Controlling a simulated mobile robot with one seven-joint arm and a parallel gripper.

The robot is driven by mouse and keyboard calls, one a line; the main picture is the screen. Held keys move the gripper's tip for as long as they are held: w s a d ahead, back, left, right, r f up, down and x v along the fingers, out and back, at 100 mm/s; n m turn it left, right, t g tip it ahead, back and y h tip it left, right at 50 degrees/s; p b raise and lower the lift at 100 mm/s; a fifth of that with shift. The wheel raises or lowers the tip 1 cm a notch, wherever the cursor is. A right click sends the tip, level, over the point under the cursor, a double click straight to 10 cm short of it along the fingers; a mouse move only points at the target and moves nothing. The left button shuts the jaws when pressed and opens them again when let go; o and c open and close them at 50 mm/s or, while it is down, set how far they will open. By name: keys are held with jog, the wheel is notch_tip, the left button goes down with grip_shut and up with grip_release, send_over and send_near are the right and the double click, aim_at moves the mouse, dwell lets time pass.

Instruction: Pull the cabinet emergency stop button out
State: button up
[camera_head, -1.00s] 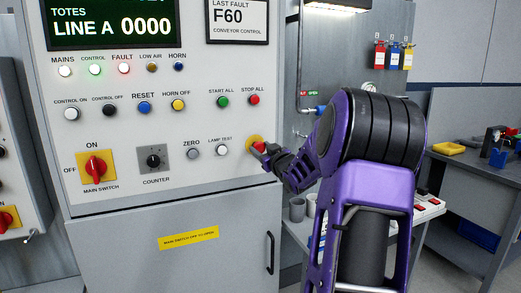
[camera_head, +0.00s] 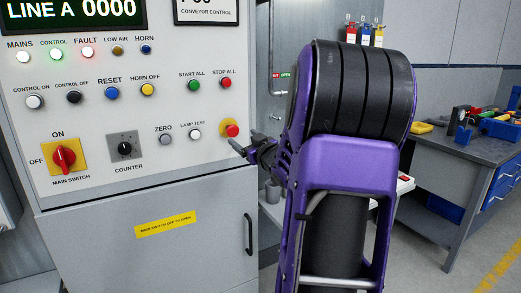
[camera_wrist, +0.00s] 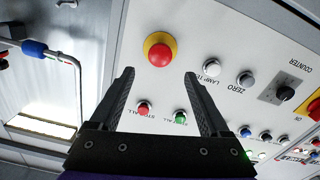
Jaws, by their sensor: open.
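The emergency stop button (camera_head: 232,130) is a red mushroom head on a yellow round base, at the lower right of the grey cabinet's control panel (camera_head: 205,158). In the wrist view the red button (camera_wrist: 160,55) sits just beyond my fingertips, centred between their lines. My gripper (camera_wrist: 159,74) is open, with nothing between its fingers. In the head view my gripper (camera_head: 250,146) is just below and in front of the button, apart from it as far as I can tell. I cannot tell whether the button is pressed in or out.
Several lamps and small buttons fill the panel, with the red main switch (camera_head: 65,156) at left and STOP ALL (camera_head: 226,84) above the emergency stop. The cabinet door has a black handle (camera_head: 249,234). A workbench (camera_head: 465,150) with tools and blue bins stands at right.

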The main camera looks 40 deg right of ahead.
jog(key=v, duration=1)
jog(key=shift+s, duration=0.3)
